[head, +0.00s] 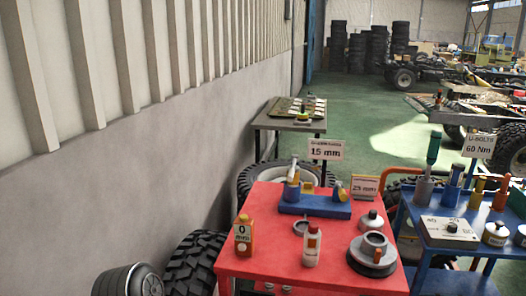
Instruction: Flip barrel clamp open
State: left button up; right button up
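A blue fixture (315,205) stands on the red table, towards its back edge. It has a blue upright cylinder with a yellow and white part (293,174) at its left end. A tilted yellow and blue piece (340,191) stands at its right end. This fixture looks like the barrel clamp, but I cannot tell for sure. It is too small to tell whether the clamp is open or shut. Neither of my grippers shows in the head view.
A blue cart (425,246) with tools stands at right. Tyres (190,264) and a wall (150,185) bound the left.

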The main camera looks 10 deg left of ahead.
aim_at(293, 168)
jog(key=i+j, duration=0.4)
jog(key=j, duration=0.2)
jog(key=u, duration=2.1)
jog(key=k+l, duration=0.7)
